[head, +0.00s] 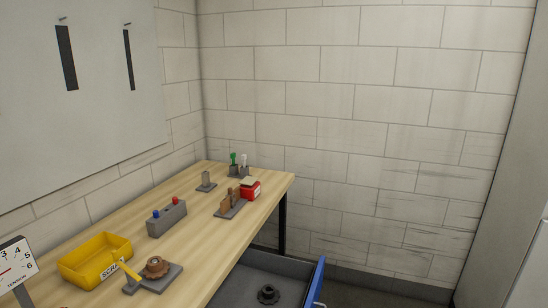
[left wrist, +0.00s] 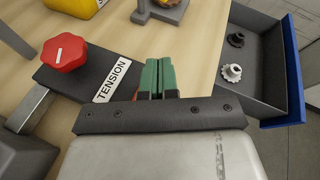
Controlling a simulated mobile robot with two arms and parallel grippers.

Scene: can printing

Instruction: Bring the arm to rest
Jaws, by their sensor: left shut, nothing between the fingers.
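My left gripper (left wrist: 157,78) shows in the left wrist view, with its two green fingertips pressed together and nothing between them. It is over the wooden table, beside a dark bar labelled TENSION (left wrist: 108,82) with a red knob (left wrist: 66,52) on its left part. I cannot tell whether the fingers touch anything below. Neither of my grippers shows in the head view, and my right gripper shows in no view.
An open blue-fronted drawer (head: 319,281) holds a dark gear (left wrist: 235,40) and a pale gear (left wrist: 232,73). A yellow SCRAP bin (head: 80,262), a fixture (head: 157,272), a button box (head: 166,219) and a red box (head: 250,189) stand on the table (head: 123,222). A TENSION dial (head: 15,267) is at left.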

